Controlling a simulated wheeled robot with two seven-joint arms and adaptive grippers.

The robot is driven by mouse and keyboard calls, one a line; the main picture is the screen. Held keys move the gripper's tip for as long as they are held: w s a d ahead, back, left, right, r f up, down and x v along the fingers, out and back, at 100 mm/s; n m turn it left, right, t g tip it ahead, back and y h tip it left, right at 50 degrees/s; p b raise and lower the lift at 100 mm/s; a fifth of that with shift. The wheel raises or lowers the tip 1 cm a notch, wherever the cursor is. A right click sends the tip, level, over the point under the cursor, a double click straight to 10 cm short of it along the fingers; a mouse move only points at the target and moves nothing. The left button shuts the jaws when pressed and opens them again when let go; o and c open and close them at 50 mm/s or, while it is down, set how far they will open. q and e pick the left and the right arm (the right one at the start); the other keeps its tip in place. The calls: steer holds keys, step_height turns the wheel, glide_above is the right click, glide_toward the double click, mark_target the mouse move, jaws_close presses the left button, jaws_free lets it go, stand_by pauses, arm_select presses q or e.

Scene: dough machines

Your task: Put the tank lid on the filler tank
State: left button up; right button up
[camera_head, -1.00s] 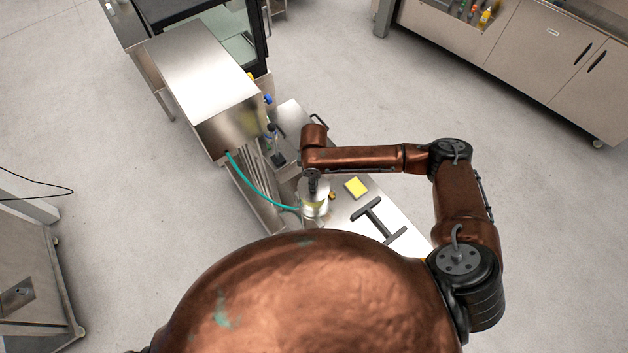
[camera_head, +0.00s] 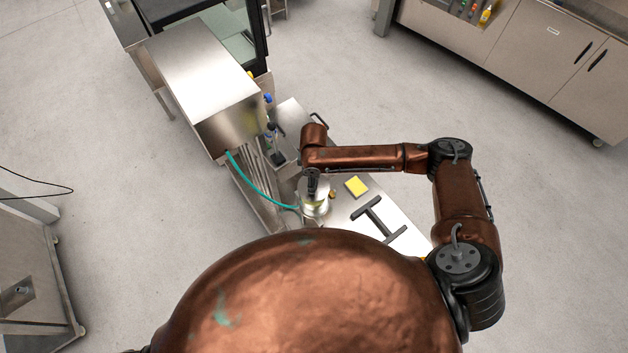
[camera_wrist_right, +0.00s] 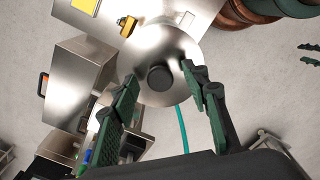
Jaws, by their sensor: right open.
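The tank lid (camera_wrist_right: 178,58) is a round steel disc with a black knob (camera_wrist_right: 160,77), in the middle of the right wrist view. My right gripper (camera_wrist_right: 159,74) is open, with one green finger on each side of the knob and gaps showing. The filler tank (camera_head: 314,207) is a steel cylinder under my right gripper in the head view, partly hidden by it. The lid appears to cover the tank, but I cannot tell whether it sits flush. My left gripper (camera_wrist_right: 311,54) shows as two parted green fingertips at the right edge of the wrist view.
A steel bench (camera_head: 383,207) carries a yellow pad (camera_head: 356,186) and a dark T-shaped handle (camera_head: 377,218). A teal hose (camera_head: 252,187) runs from a boxy steel machine (camera_head: 203,78) to the tank. A small yellow-brown fitting (camera_wrist_right: 127,25) is beside the lid. Open floor surrounds the bench.

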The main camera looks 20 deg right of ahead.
step_height(320, 180, up, 12)
stand_by(0.6)
stand_by(0.4)
steer(key=shift+s+d, duration=0.1)
stand_by(0.5)
